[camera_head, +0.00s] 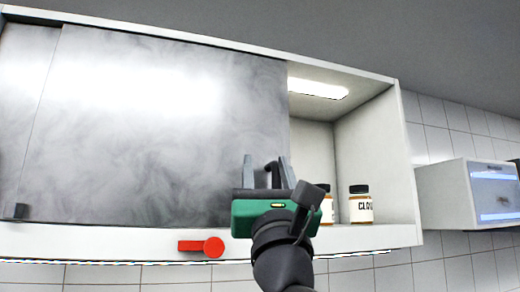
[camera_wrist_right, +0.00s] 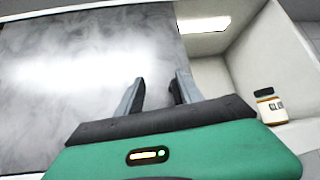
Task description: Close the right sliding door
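The right sliding door (camera_head: 150,130) is a glossy, smoky grey panel on the wall cabinet, standing to the left so the cabinet's right end is open. It also fills the left of the right wrist view (camera_wrist_right: 70,70). My right gripper (camera_head: 268,172) is at the door's right edge, fingers pointing up and spread apart. A dark handle-like piece (camera_head: 272,168) shows between the fingers; in the right wrist view it is close to the right finger. Whether a finger touches it is unclear. My left gripper is not in view.
A jar (camera_head: 361,204) and another partly hidden jar (camera_head: 327,206) stand inside the open right end. Another grey panel (camera_head: 22,90) is at far left. A white box-like unit (camera_head: 470,190) is at right.

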